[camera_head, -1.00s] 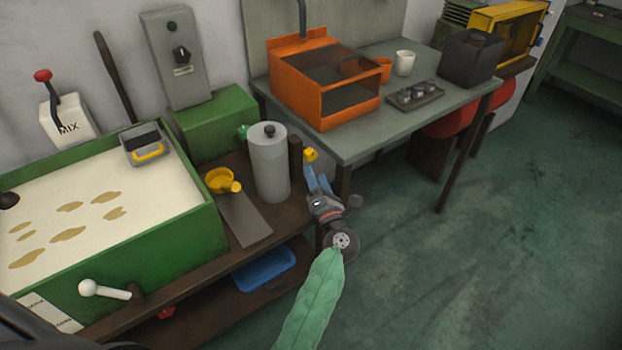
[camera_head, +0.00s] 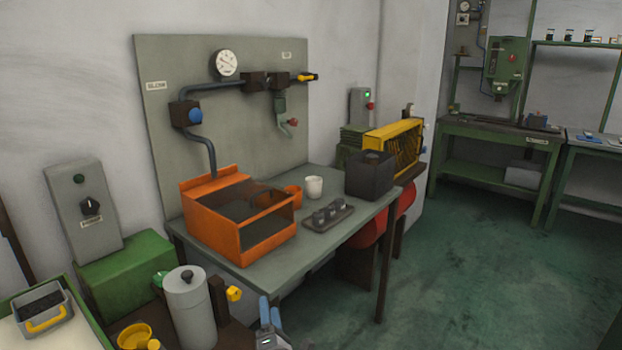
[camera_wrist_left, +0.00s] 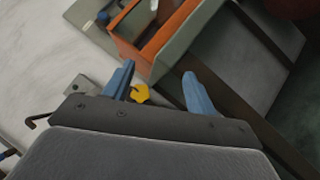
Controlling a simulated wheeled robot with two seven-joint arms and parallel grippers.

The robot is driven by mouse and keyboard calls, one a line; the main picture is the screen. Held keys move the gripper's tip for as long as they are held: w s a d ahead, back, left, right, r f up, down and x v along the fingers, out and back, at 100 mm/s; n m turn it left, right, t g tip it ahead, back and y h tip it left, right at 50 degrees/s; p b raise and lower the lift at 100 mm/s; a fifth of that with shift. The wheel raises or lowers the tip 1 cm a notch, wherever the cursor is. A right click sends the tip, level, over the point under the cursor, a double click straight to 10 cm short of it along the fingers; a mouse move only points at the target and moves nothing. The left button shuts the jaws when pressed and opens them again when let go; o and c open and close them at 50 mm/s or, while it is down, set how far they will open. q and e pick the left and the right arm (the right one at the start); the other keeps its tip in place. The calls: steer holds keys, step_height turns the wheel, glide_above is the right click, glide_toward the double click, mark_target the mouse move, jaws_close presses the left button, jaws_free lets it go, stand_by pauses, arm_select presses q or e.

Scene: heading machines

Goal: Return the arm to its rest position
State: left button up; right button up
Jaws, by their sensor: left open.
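My left gripper (camera_head: 271,322) shows at the bottom of the head view, with its blue fingers pointing up. It is right of a grey cylinder (camera_head: 188,310) and a yellow knob (camera_head: 234,294), in front of the grey table's near edge. In the left wrist view its two blue fingers (camera_wrist_left: 159,92) are apart with nothing held between them. The yellow knob (camera_wrist_left: 140,93) shows beyond and beside the left finger there; I cannot tell the gap. Most of the left arm is below the head view. My right gripper is in neither view.
The grey table (camera_head: 333,233) carries an orange open box (camera_head: 213,233), a white cup (camera_head: 314,187), a dark tray (camera_head: 327,218) and a black bin (camera_head: 370,176). A yellow cup (camera_head: 133,336) stands at lower left. The green floor (camera_head: 450,270) at right is clear.

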arm_select(q)
steer(key=s+d+r+m+g+h, duration=0.1)
steer(key=s+d+r+m+h, duration=0.15)
steer(key=d+m+h, duration=1.05)
steer(key=s+d+f+m+g+h, duration=0.1)
steer(key=s+f+m+g+h, duration=0.25)
steer(key=m+g, duration=0.55)
steer(key=s+a+f+m+g+y+p, duration=0.1)
steer(key=s+a+f+m+g+y, duration=0.1)
steer(key=s, duration=0.9)
steer(key=s+a+f+m+g+y+p, duration=0.2)
steer(key=s+a+f+g+y, duration=0.1)
steer(key=s+a+f, duration=0.4)
steer(key=s+a+f+m+g+y+p, duration=0.1)
steer(key=s+a, duration=0.7)
steer(key=s, duration=0.8)
step_height(320, 180, down, 4)
steer(key=g+y+p, duration=0.1)
steer(key=g+y, duration=0.1)
steer(key=y, duration=0.1)
steer(key=shift+m+g, duration=0.3)
steer(key=shift+m, duration=0.1)
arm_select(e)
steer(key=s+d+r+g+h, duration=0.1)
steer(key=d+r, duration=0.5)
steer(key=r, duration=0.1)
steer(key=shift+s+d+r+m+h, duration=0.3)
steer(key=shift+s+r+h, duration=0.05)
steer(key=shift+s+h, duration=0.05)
